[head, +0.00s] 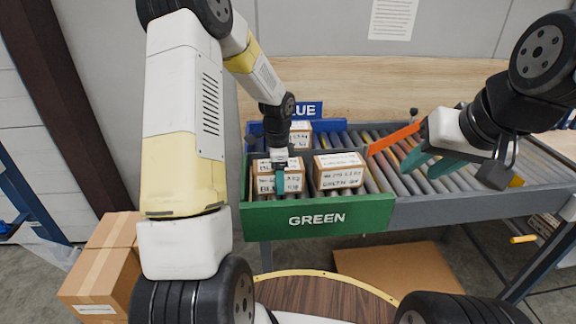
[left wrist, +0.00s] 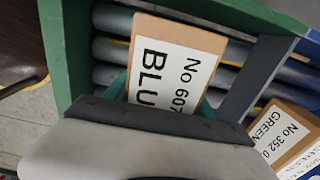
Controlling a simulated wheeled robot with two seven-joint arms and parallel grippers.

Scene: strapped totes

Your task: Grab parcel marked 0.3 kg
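In the head view, a cardboard parcel (head: 292,183) with a white label starting "BLU" sits at the left in the green tote (head: 318,218). My left gripper (head: 281,178) is down at it. In the left wrist view the parcel (left wrist: 175,62) reads "No 607 BLU", its weight hidden, with teal fingers beside it; contact is unclear. A second parcel (head: 340,173) stands to its right, its label too small to read surely. A third parcel (head: 300,134) is in the blue tote (head: 335,125). My right gripper (head: 428,168) is open and empty above the rollers.
A parcel (left wrist: 285,135) reading "GREEN No 352 0" shows beyond the grey divider (left wrist: 255,80) in the left wrist view. An orange bar (head: 393,138) slants beside the totes. Bare rollers (head: 440,184) lie at right. Cardboard boxes (head: 100,265) stand on the floor at left.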

